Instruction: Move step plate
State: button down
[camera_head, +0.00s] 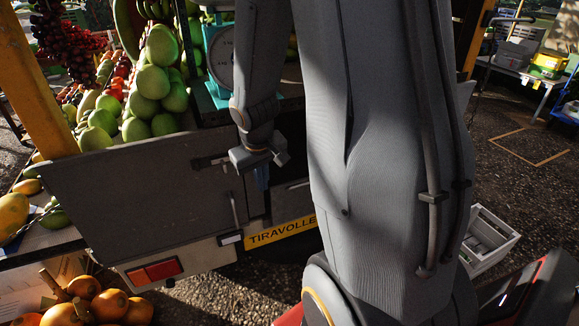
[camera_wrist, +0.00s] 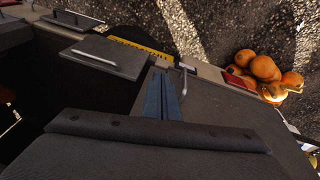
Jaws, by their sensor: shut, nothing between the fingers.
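My gripper (camera_head: 263,184) points down at the back of the truck, just right of the big grey tailgate panel (camera_head: 140,195). Its blue fingers are together and empty; they also show in the wrist view (camera_wrist: 162,92). A smaller flat grey plate (camera_wrist: 120,52) with a bar handle lies left of the fingers in the wrist view. In the head view only a sliver of this plate (camera_head: 292,193) shows beside my arm. A second bar handle (camera_wrist: 183,80) stands on the tailgate panel, close right of the fingers. I cannot tell which plate is the step plate.
A yellow number plate (camera_head: 281,231) sits below the gripper. Green fruit (camera_head: 155,85) and a teal scale (camera_head: 217,60) stand above the panel. Orange fruit (camera_head: 98,300) lies at lower left. A white crate (camera_head: 488,240) stands on the ground at right. My arm hides the middle.

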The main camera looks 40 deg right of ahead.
jog(key=w+d+r+t+p, duration=0.1)
jog(key=w+d+p, duration=0.1)
jog(key=d+p, duration=0.3)
jog(key=w+d+r+t+p, duration=0.1)
jog(key=w+d+r+p, duration=0.15)
jog(key=d, duration=0.35)
jog(key=b, duration=0.4)
send_over(287, 188)
jog(key=w, duration=0.2)
notch_tip(287, 188, down, 11)
jog(key=shift+r, duration=0.2)
jog(key=shift+s+f, duration=0.3)
jog(key=shift+s, duration=0.2)
jog(key=shift+s+f, duration=0.3)
jog(key=shift+s, duration=0.2)
jog(key=shift+s+f+p, duration=0.4)
jog(key=shift+s+f, duration=0.1)
jog(key=shift+s, duration=0.15)
